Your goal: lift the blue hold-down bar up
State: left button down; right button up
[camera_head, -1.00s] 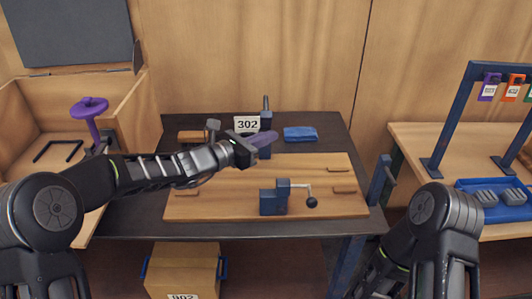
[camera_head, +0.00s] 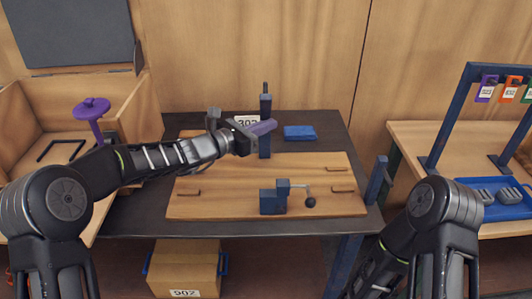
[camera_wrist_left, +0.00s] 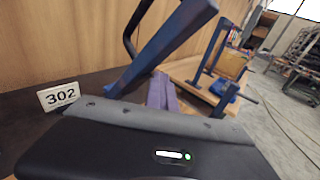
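The blue hold-down bar (camera_head: 265,108) stands up steeply at the back of the wooden board, with a dark handle at its top. In the left wrist view the bar (camera_wrist_left: 165,45) slants up across the picture. My left gripper (camera_head: 264,128) has purple fingers and lies across the front of the bar. In the left wrist view its fingers (camera_wrist_left: 161,92) lie side by side, with nothing seen between them. Whether they touch the bar I cannot tell. My right gripper is out of view.
The wooden board (camera_head: 230,205) carries a blue block (camera_head: 273,202) with a crank. A 302 card (camera_head: 245,119) is partly hidden behind my left gripper. A blue pad (camera_head: 299,132) lies at the back right. A purple-topped post (camera_head: 92,106) stands at the left.

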aim_at(266, 119)
pick_arm(q)
jog(key=shift+w+r, duration=0.25)
jog(key=shift+r, duration=0.05)
jog(key=shift+w+r+p, duration=0.9)
jog(key=shift+p, duration=0.4)
jog(key=shift+w+r, duration=0.1)
jog(key=shift+w, duration=0.25)
jog(key=shift+p, duration=0.3)
jog(key=w+p, duration=0.1)
jog(key=w+r+p, duration=0.1)
jog(key=shift+w+r+p, duration=0.2)
jog(key=shift+r+p, duration=0.05)
jog(key=shift+p, duration=0.1)
jog(key=shift+w, duration=0.35)
